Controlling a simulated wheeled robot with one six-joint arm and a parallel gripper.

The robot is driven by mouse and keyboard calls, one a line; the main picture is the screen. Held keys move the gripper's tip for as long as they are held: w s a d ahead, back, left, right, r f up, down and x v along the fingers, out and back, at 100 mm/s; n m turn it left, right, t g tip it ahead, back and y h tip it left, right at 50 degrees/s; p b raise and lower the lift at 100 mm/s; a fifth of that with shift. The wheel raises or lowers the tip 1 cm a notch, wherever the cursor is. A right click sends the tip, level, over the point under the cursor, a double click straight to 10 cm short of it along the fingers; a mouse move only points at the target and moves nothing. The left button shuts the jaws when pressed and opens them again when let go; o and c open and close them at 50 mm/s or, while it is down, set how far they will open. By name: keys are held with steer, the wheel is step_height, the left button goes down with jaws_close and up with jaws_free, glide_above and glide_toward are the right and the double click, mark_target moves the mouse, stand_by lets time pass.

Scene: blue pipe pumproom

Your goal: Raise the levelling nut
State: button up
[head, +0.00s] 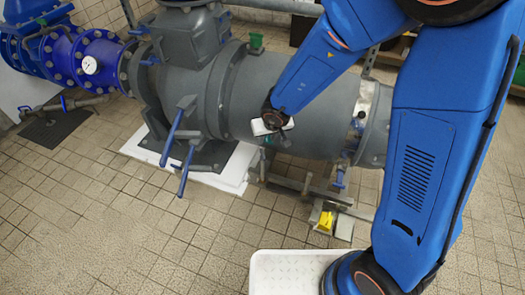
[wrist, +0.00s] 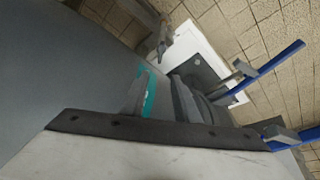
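My gripper (head: 277,141) hangs in front of the large grey horizontal pipe, at the end of my blue arm, in the middle of the head view. It is small and dark there, and its opening is hard to make out. In the wrist view my gripper (wrist: 165,98) shows a teal strip and dark grey finger parts close together. I see nothing held between them, but the gap is unclear. I cannot pick out the levelling nut with certainty in either view. A pipe support (head: 307,187) with metal bars stands on the floor below and right of my gripper.
The grey pipe (head: 290,80) is close behind my gripper. Blue handles (head: 186,170) stick out at the left, above a white plinth (head: 232,176). A yellow block (head: 325,221) lies low by the support. A blue flanged pipe (head: 90,55) is far left.

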mark_target(262, 152)
steer(key=shift+x, duration=8.05)
steer(key=shift+c, duration=0.3)
jaws_close()
